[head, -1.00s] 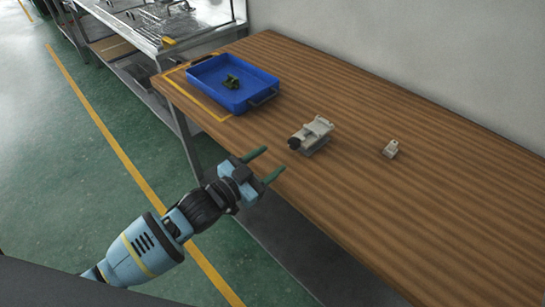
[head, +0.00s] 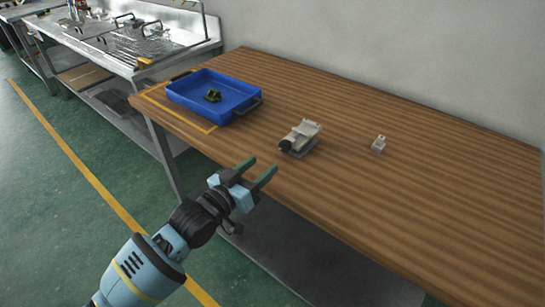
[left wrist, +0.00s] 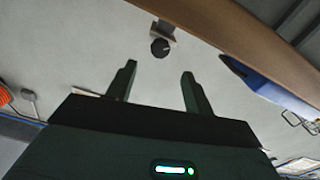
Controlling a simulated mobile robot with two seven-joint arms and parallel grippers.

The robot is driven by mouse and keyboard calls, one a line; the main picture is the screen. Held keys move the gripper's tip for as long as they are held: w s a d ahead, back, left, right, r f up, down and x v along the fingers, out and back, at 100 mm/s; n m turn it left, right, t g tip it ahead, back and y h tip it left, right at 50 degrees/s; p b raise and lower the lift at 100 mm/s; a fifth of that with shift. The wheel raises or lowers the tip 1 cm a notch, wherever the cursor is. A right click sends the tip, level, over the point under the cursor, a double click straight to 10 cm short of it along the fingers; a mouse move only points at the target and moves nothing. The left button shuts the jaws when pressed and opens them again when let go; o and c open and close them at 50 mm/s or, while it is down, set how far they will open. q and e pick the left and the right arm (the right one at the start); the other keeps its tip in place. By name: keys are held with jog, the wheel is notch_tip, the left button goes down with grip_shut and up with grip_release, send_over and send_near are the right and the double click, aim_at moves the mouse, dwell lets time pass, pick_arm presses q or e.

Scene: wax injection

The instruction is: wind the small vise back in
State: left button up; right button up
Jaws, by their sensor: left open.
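The small vise (head: 302,137) is a pale grey body with a black round knob (head: 286,146) on its near left end. It stands on the wooden table close to the front edge. My left gripper (head: 261,170) is open and empty, in front of the table edge, a short way to the lower left of the knob and apart from it. In the left wrist view the dark knob (left wrist: 160,47) shows beyond and between the two spread green fingers (left wrist: 158,80). My right gripper is not in view.
A blue tray (head: 186,104) with a dark green part (head: 213,96) stands on the table (head: 420,200) at the left. The table is clear farther right. A metal bench (head: 180,45) stands at the back left.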

aim_at(283, 147)
pick_arm(q)
jog(key=shift+x, duration=4.05)
jog(key=c, duration=1)
